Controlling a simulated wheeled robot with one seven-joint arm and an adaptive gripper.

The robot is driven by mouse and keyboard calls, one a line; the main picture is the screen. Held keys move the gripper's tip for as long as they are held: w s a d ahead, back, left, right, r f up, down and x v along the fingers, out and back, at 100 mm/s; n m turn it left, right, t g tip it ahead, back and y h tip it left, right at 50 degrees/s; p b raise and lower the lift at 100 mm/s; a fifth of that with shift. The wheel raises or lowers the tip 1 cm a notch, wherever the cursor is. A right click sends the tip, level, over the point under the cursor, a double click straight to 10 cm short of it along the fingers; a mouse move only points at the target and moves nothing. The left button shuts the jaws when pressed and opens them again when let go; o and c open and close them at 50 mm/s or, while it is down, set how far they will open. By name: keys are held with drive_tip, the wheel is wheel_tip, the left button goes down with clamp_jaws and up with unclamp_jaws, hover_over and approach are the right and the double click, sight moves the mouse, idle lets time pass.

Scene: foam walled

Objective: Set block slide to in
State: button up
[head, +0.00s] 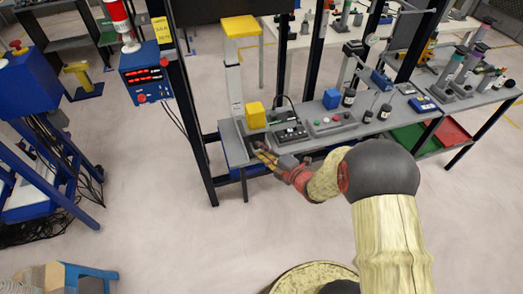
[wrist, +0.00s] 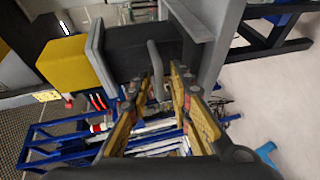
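What looks like the block slide is a dark block (wrist: 125,50) with a grey bar handle (wrist: 154,62), seen close in the wrist view. My gripper (wrist: 163,76) is open, with its yellow fingers spread on either side of the handle's lower end. A gap shows beside the handle, so no firm hold is visible. In the head view my gripper (head: 263,157) is at the front left edge of the grey workbench (head: 330,141). The slide is hard to make out there, and how far in it stands cannot be told.
A yellow block (head: 256,115) stands on the bench near the gripper, beside a panel with buttons (head: 290,133). A black post (head: 195,130) rises just left of the bench. A blue machine stand (head: 45,150) is at the far left.

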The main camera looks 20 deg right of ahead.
clamp_jaws()
idle(0.7)
